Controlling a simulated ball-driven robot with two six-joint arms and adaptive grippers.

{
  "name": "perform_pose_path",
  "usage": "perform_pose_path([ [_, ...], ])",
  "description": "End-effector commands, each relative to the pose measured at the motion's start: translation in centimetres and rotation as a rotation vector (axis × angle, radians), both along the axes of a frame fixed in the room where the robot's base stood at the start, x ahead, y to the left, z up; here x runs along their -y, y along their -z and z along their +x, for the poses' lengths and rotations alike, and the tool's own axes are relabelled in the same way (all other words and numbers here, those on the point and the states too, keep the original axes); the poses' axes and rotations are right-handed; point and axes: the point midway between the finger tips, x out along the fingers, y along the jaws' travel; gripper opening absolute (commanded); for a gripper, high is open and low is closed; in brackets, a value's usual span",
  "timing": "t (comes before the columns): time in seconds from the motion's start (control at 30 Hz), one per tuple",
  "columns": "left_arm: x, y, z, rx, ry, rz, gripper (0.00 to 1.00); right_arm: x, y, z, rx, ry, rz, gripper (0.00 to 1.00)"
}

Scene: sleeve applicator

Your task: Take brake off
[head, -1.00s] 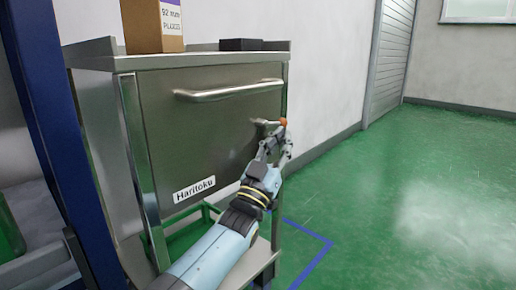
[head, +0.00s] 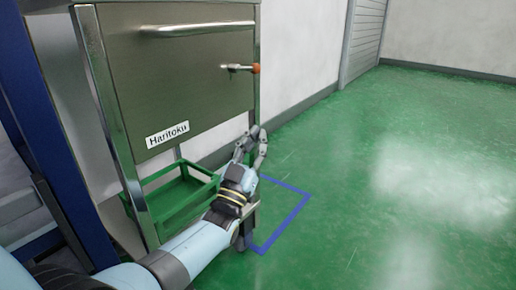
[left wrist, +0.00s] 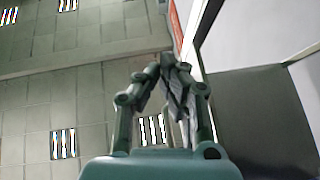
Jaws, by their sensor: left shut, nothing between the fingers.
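A steel applicator cabinet (head: 185,75) with a "Haritoku" label stands at the left of the head view. A small lever with an orange knob (head: 256,68) sits at the right of its front. My left gripper (head: 258,133) is below that lever, near the cabinet's lower right corner, apart from the knob. Its fingers are closed together with nothing between them. It also shows in the left wrist view (left wrist: 168,60), fingertips together. I cannot make out a brake; my left arm hides part of the cabinet's lower right. My right gripper is not in view.
A horizontal bar handle (head: 197,28) crosses the cabinet front. A green basket (head: 178,200) sits low in its frame. A blue floor line (head: 287,222) runs beside it. A blue post (head: 45,150) stands left. The green floor (head: 400,160) at right is clear.

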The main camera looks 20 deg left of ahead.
Motion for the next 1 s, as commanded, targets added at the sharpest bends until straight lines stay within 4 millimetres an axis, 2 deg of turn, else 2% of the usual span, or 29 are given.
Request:
perform_pose_path([
  [0.23,0.2,1.2,0.1,0.000,-0.001,-0.001,0.00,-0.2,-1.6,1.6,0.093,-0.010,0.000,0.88],
  [0.57,0.2,1.3,0.0,0.000,0.000,0.000,0.00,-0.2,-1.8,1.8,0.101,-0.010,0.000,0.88],
  [0.67,0.2,2.3,-0.6,-0.018,0.000,0.000,0.00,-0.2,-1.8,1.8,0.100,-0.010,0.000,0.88],
  [0.77,0.0,5.6,-3.1,-0.080,-0.001,0.004,0.00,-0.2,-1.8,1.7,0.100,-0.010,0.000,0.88],
  [0.83,-0.3,9.0,-6.4,-0.147,-0.002,0.010,0.00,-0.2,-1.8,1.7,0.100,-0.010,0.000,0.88],
  [0.87,-0.6,10.5,-8.2,-0.177,-0.004,0.014,0.00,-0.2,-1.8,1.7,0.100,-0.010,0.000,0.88],
  [0.9,-1.0,12.3,-11.1,-0.215,-0.007,0.019,0.00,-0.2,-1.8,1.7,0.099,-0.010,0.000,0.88],
  [0.97,-1.9,14.6,-15.6,-0.281,-0.016,0.029,0.00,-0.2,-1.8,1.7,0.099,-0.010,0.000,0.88],
  [1.0,-2.4,15.8,-18.6,-0.329,-0.024,0.036,0.00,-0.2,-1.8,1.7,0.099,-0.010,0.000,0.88],
])
